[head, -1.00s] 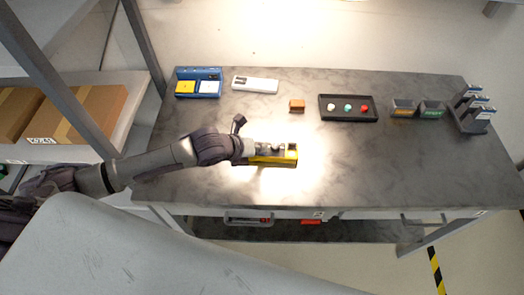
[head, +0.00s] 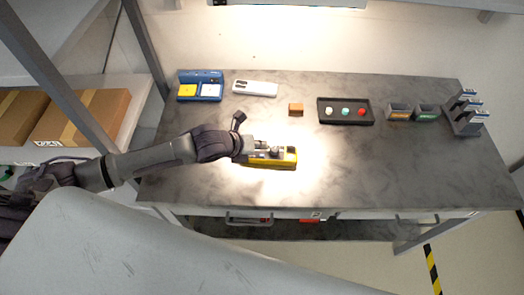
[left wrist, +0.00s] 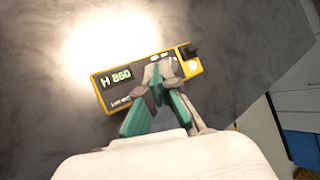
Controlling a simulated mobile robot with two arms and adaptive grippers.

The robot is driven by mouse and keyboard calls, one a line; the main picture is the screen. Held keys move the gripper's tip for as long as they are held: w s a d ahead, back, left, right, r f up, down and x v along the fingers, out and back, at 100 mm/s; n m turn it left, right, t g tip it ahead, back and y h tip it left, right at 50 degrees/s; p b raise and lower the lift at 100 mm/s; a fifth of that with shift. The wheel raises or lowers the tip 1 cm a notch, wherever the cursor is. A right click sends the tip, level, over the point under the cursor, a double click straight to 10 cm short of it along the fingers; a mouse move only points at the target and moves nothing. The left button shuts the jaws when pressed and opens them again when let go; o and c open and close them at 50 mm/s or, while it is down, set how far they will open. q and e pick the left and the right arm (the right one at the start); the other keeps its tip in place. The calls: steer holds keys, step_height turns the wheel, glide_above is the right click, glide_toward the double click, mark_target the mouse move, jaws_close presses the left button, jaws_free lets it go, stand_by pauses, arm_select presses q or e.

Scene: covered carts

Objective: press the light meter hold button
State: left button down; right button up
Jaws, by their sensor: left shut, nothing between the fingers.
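The light meter (head: 285,164) is a yellow-edged device with a dark face, lying on the grey table under a bright patch of light. In the left wrist view the light meter (left wrist: 122,90) has a lit display reading "H 860" and a round pale dome at its right end. My left gripper (head: 275,152) is over the meter, its fingers shut and empty. In the left wrist view the fingertips (left wrist: 158,72) lie over the face right of the display and hide part of it. I cannot tell whether they touch a button. My right gripper is not in view.
A blue case (head: 201,76) and a white device (head: 255,89) lie at the back left. An orange-brown block (head: 296,109), a black tray (head: 345,121) with coloured knobs, two small bins (head: 412,114) and a rack (head: 465,119) stand to the right. The front right table is clear.

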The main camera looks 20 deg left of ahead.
mark_target(260, 156)
arm_select(q)
steer(key=shift+r+p, duration=1.15)
steer(key=shift+r, duration=0.45)
steer(key=shift+f, duration=0.1)
